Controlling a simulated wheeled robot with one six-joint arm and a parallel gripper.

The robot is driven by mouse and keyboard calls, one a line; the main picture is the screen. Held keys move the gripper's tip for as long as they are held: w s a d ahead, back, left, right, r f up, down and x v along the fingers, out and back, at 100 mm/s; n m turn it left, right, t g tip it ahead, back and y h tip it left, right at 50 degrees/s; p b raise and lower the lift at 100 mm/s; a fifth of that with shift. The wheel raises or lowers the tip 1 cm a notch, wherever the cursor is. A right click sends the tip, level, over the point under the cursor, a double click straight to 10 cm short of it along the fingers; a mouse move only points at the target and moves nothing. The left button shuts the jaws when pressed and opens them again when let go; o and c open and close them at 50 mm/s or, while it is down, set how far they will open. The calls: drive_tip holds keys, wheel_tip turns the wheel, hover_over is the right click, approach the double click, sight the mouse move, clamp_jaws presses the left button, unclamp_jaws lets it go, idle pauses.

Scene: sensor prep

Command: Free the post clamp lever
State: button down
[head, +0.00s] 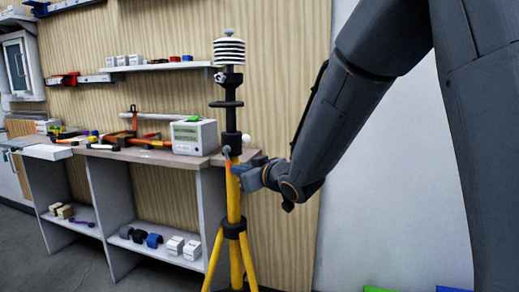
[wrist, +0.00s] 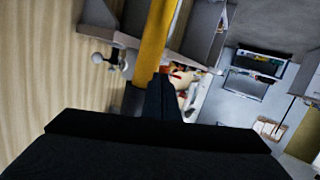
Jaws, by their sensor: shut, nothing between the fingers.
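The yellow tripod post (head: 234,205) stands in front of the workbench, with a dark clamp collar (head: 232,143) near bench height. A small pale ball (head: 246,138) shows at the collar's right side, perhaps the lever's end; the lever itself is too small to make out. My gripper (head: 237,170) is shut and empty at the post just below the collar; I cannot tell whether it touches. In the wrist view the shut fingers (wrist: 161,88) point at the yellow post (wrist: 157,35). A pale ball (wrist: 97,58) shows left of the post there.
A white louvred sensor shield (head: 229,51) tops the post. The bench (head: 150,155) behind holds a pale instrument box (head: 194,136) and tools. Its lower shelf (head: 150,245) holds small boxes and dark items. Tripod legs (head: 213,260) spread below.

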drive_tip(key=p+v, duration=0.3)
drive_tip(key=v, duration=1.1)
drive_tip(key=shift+s+a+r, duration=0.15)
drive_tip(key=shift+a+r, duration=0.05)
drive_tip(key=shift+a, duration=0.1)
